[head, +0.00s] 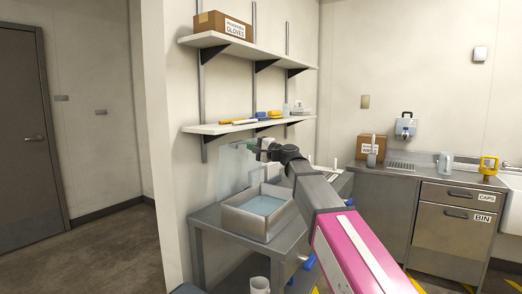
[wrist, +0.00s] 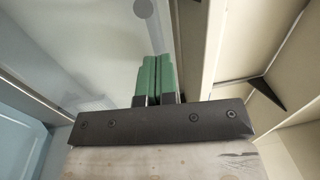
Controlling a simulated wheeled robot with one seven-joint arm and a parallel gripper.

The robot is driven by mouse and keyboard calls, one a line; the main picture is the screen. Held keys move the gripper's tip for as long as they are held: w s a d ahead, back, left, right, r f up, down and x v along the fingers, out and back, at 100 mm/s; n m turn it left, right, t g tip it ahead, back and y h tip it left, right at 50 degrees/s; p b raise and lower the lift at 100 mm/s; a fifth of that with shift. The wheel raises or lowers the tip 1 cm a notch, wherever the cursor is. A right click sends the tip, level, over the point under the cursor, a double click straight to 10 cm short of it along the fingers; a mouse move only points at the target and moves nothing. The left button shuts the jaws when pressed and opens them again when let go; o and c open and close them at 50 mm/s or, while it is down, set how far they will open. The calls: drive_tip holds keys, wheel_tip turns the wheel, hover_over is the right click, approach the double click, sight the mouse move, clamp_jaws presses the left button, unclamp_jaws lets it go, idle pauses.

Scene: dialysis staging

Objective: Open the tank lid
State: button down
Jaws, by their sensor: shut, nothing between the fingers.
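The tank (head: 243,222) is a pale metal-walled box with bluish water inside, on a grey bench. Its lid (head: 232,172) is a clear panel that stands raised, close to upright, at the tank's back left by the wall. The tank's top is uncovered. My gripper (head: 254,146) is above the tank, near the lid's upper edge; I cannot tell whether it touches the lid. In the wrist view the green fingers (wrist: 158,72) are together with nothing between them. A pale clear surface fills the left of that view, with a small round part (wrist: 143,9) near the fingertips.
Two wall shelves hang above the tank: the lower (head: 225,128) holds small yellow and blue items, the upper a gloves box (head: 223,24). A white cup (head: 259,285) is on the bench's lower level. A counter (head: 430,182) with a sink stands to the right. The floor at left is clear.

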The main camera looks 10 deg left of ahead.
drive_tip(key=shift+w+a+r, duration=0.1)
drive_tip(key=shift+w+a, duration=0.15)
drive_tip(key=shift+a, duration=0.4)
drive_tip(key=shift+a, duration=0.1)
drive_tip(key=x, duration=0.4)
drive_tip(key=shift+w+a, duration=0.1)
drive_tip(key=shift+a, duration=0.1)
